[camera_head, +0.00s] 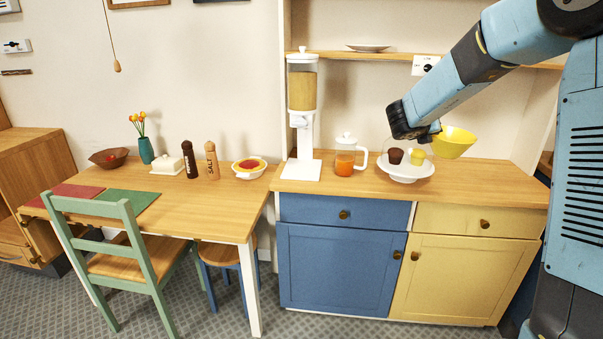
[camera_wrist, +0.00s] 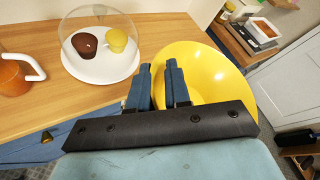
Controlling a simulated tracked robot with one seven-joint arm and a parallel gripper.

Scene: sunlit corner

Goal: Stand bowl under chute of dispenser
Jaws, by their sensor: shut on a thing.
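A yellow bowl (camera_head: 455,143) is held in the air above the right part of the counter. My gripper (camera_head: 436,133) is shut on its rim. In the wrist view the bowl (camera_wrist: 205,70) opens toward the camera, and my fingers (camera_wrist: 165,85) pinch its left edge. The dispenser (camera_head: 302,115) stands on the left end of the counter, white with a clear hopper of tan grain. Its chute (camera_head: 299,121) sits above a white base (camera_head: 301,170), and the base is bare. The dispenser is out of the wrist view.
Between the dispenser and bowl stand a jug of orange drink (camera_head: 345,158) and a white cake stand (camera_head: 405,172) with a clear dome over cupcakes. A shelf (camera_head: 340,54) runs above. A dining table (camera_head: 150,204) with a pot, mills and butter dish adjoins at left.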

